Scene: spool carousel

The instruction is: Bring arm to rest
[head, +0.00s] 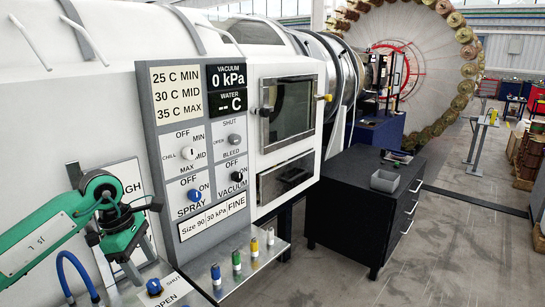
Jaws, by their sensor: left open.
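My left arm, green and white, comes in from the left edge. It bends down at a dark, round joint in front of the white machine's lower left part. My left gripper (122,236) hangs there, small and partly hidden by its own links, close to the panel with the lettering that ends in "GH". It is open, and I see nothing held in it. I cannot tell whether it touches the panel. My right gripper and arm are not in view.
The control panel (168,112) carries knobs and switches. A grey shelf (252,268) below it holds several coloured pegs. A black drawer cabinet (345,200) with a grey tray (384,181) stands to the right. A large spool wheel (425,60) is behind.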

